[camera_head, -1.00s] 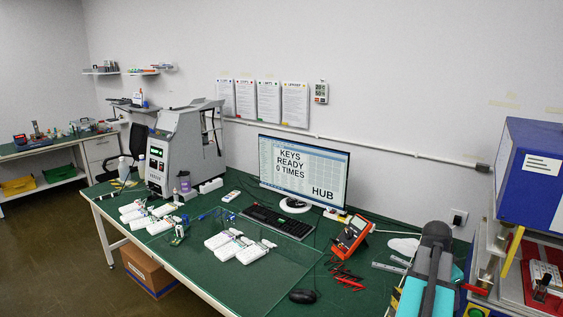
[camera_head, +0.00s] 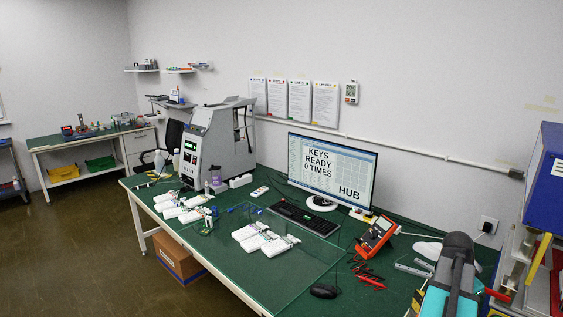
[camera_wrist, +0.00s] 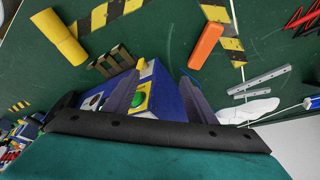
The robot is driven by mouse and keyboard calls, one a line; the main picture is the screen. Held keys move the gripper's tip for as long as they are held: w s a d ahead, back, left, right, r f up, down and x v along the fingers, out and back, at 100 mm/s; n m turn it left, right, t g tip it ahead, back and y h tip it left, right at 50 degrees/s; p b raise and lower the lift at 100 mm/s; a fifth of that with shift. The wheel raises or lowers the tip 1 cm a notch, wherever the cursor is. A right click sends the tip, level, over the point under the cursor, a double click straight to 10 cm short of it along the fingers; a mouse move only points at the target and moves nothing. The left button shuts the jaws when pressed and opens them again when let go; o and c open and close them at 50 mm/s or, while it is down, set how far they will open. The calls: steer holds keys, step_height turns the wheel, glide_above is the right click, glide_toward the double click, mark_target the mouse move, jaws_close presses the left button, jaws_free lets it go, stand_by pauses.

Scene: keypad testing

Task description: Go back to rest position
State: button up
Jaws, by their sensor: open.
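My gripper (camera_wrist: 160,88) shows in the wrist view with its two dark fingers apart and nothing between them. Below and beyond the fingers is a blue box with a green round button (camera_wrist: 138,98) on a yellow plate; whether a finger touches it I cannot tell. In the head view my teal and grey arm stands at the lower right, and the gripper itself is hidden there. The monitor (camera_head: 332,166) reads "KEYS READY 0 TIMES" and "HUB".
The green bench (camera_head: 225,262) holds white keypad units (camera_head: 263,239), a grey machine (camera_head: 208,148), a keyboard (camera_head: 304,217), a red multimeter (camera_head: 376,236) and a mouse (camera_head: 324,291). A blue machine (camera_head: 548,190) stands close right of my arm. Open floor (camera_head: 75,245) lies at left.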

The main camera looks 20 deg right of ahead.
steer(key=w+a+f+n+t+y, duration=0.1)
steer(key=w+a+f+n, duration=0.45)
steer(key=w+a, duration=0.65)
steer(key=w+a+f+n+t+y, duration=0.1)
steer(key=w+a+f+n, duration=0.5)
steer(key=w+a, duration=0.6)
steer(key=a+f+n+y, duration=0.1)
steer(key=a+f+n, duration=0.25)
steer(key=a, duration=0.85)
steer(key=a+f+n, duration=0.3)
steer(key=a+f, duration=0.2)
steer(key=a, duration=0.7)
steer(key=a+f+n+y, duration=0.1)
steer(key=a+f+n, duration=0.25)
steer(key=a, duration=0.85)
steer(key=s+f+g+b, duration=0.6)
steer(key=s+f+b, duration=0.4)
steer(key=s+f, duration=1.6)
step_height(320, 180, down, 2)
steer(key=shift+d+f, duration=0.15)
steer(key=shift+f, duration=0.05)
steer(key=shift+w, duration=0.1)
